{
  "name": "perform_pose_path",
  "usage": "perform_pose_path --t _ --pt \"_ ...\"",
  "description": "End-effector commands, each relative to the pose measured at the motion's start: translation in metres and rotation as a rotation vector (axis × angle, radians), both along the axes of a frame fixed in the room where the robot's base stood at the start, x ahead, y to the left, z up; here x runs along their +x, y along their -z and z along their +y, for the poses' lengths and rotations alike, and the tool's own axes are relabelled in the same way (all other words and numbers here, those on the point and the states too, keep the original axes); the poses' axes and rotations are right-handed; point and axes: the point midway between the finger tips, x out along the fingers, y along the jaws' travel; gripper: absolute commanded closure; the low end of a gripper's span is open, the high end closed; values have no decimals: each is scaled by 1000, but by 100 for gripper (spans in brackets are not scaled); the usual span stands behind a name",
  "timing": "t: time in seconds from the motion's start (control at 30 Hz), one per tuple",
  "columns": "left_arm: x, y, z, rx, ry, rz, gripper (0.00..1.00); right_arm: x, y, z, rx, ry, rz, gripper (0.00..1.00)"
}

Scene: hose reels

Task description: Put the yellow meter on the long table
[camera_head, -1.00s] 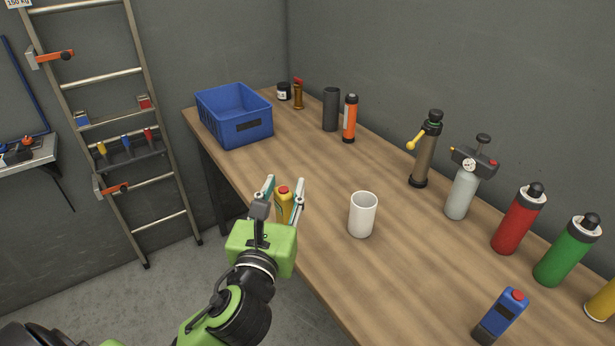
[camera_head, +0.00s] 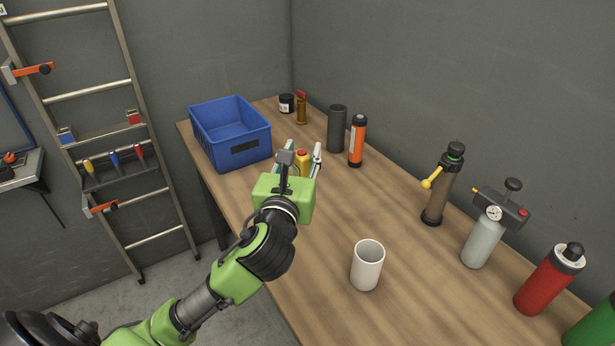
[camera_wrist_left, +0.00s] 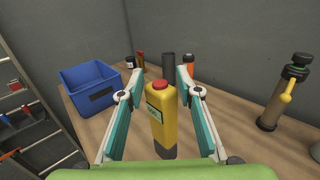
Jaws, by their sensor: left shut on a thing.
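The yellow meter (camera_wrist_left: 161,115) has a red top and a dark base, and it is upright between the fingers of my left gripper (camera_wrist_left: 155,95). In the head view the meter (camera_head: 302,158) is mostly hidden behind my green gripper body. My left gripper (camera_head: 303,160) is shut on it over the long table (camera_head: 330,215), just right of the blue crate. I cannot tell whether the meter's base touches the tabletop. My right gripper is not in view.
A blue crate (camera_head: 205,148) stands at the table's far left. A black cylinder (camera_head: 337,128) and an orange bottle (camera_head: 357,140) stand behind the gripper. A white cup (camera_head: 367,265) is nearer. Several bottles line the wall side. Bare wood lies between cup and crate.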

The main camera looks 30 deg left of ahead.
Motion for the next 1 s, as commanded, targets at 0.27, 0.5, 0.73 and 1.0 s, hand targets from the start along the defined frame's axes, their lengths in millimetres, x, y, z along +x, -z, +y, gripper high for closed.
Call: perform_pose_path --t 0.27,0.5,0.73,1.0 --pt "58 42 24 -2 -3 4 100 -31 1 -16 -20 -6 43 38" --pt "81 70 33 0 -1 -2 100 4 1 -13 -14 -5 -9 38" --pt "89 93 35 -5 0 3 100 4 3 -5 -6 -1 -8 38" --pt "89 110 36 -1 1 -1 100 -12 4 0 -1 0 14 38"
